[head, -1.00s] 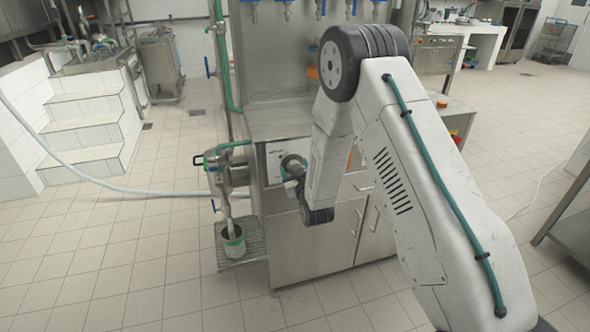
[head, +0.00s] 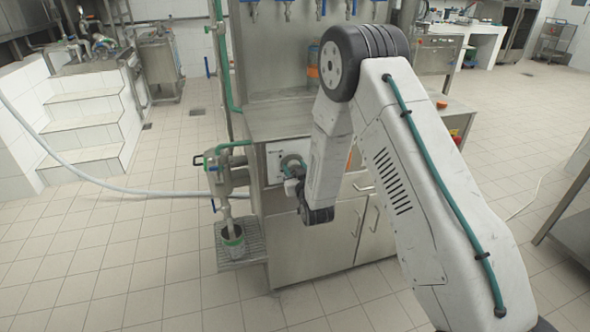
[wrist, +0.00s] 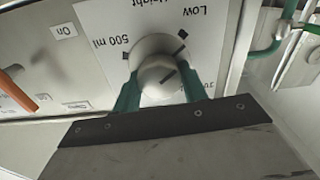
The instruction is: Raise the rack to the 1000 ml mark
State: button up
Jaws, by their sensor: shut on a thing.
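The height knob (wrist: 158,72) is a round light-grey dial on a white label plate. "Low" and "500 ml" can be read around it; a third label at the lower right is partly hidden. My gripper (wrist: 155,88) has its green fingers on either side of the knob and is shut on it. A dark line shows on the knob's face, but I cannot tell for certain which mark it points to. In the head view my gripper (head: 290,168) is at the machine's front panel. The rack (head: 255,240) is a metal grid low on the machine's left side. A grey-green cup (head: 234,244) stands on it under the spout.
An orange lever (wrist: 18,90) with an "On" label sits left of the knob plate. Green pipes (wrist: 275,45) are at the right. The filler spout unit (head: 222,172) stands left of the panel. The tiled floor (head: 110,270) at the front left is clear.

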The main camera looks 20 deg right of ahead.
jog(key=m, duration=0.7)
jog(key=shift+d, duration=0.1)
jog(key=m, duration=0.3)
jog(key=shift+m, duration=0.4)
jog(key=shift+f+m, duration=0.1)
jog(key=shift+m, duration=1.7)
jog(key=o, duration=1)
jog(key=shift+c, duration=0.2)
jog(key=s, duration=0.8)
jog(key=shift+w, duration=0.1)
